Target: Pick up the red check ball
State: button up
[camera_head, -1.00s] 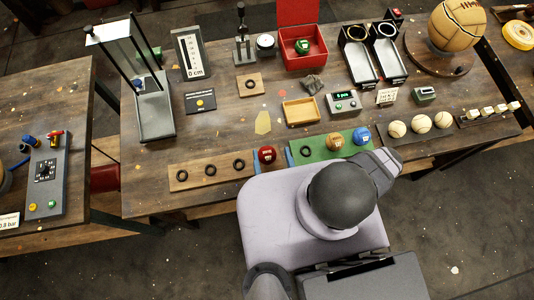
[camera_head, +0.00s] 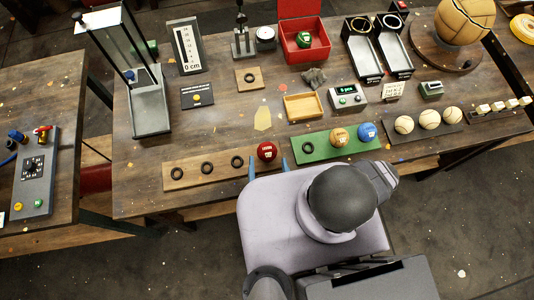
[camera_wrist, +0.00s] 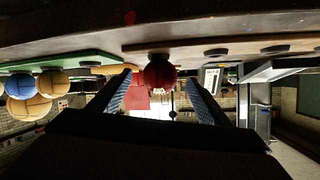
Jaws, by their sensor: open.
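The red check ball (camera_head: 267,151) sits at the right end of a wooden board (camera_head: 221,174) near the table's front edge. My gripper (camera_head: 268,167) is at that edge, with its blue fingertips just in front of the ball, one toward each side. In the wrist view the picture is upside down, and the red ball (camera_wrist: 160,74) shows in the gap between my two open fingers (camera_wrist: 159,88). I see no finger touching it. The lower part of the gripper is hidden behind my arm in the head view.
Three dark rings lie on the board left of the ball. A green tray (camera_head: 320,153) to the right holds a ring, an orange ball (camera_head: 339,137) and a blue ball (camera_head: 367,131). A wooden tray (camera_head: 302,106) stands behind. Pale balls (camera_head: 429,119) sit further right.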

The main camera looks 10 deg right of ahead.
aim_at(268, 160)
jog(key=shift+w+d+b, duration=0.2)
jog(key=shift+w+b, duration=0.25)
jog(key=shift+b, duration=0.25)
jog(key=shift+p+x, duration=0.55)
jog(key=shift+x, duration=0.75)
jog(key=shift+p+x, duration=0.3)
jog(key=shift+x, duration=0.9)
jog(key=shift+a, duration=0.1)
jog(key=c, duration=1.2)
